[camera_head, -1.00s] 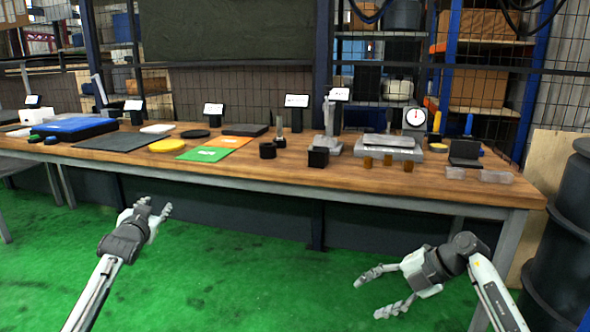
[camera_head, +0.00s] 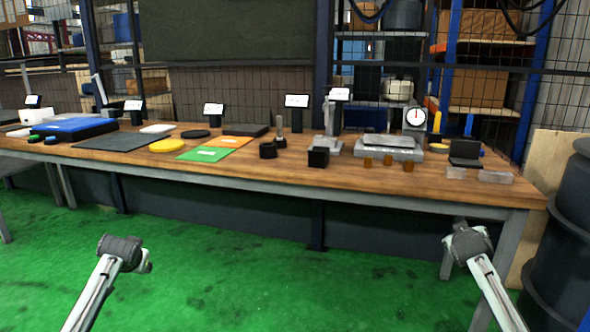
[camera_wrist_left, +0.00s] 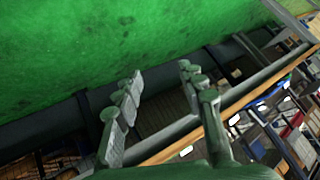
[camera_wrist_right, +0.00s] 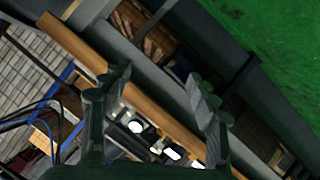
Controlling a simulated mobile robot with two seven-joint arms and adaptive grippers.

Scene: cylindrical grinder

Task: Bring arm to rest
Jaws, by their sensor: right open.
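My left arm (camera_head: 98,285) comes in low at the left of the head view, over the green floor in front of the bench. Its wrist hides most of the left gripper. In the left wrist view the left gripper (camera_wrist_left: 160,85) has its fingers apart with nothing between them. My right arm (camera_head: 485,270) stands at the lower right, near the bench's front right leg, and its gripper is hidden behind the wrist. In the right wrist view the right gripper (camera_wrist_right: 162,88) is open and empty.
The wooden workbench (camera_head: 240,180) spans the view beyond both arms. It bears a scale (camera_head: 385,150), a dial gauge (camera_head: 414,118), a yellow disc (camera_head: 167,145) and a green sheet (camera_head: 205,154). A dark barrel (camera_head: 565,240) stands at the right. The green floor (camera_head: 290,285) between the arms is clear.

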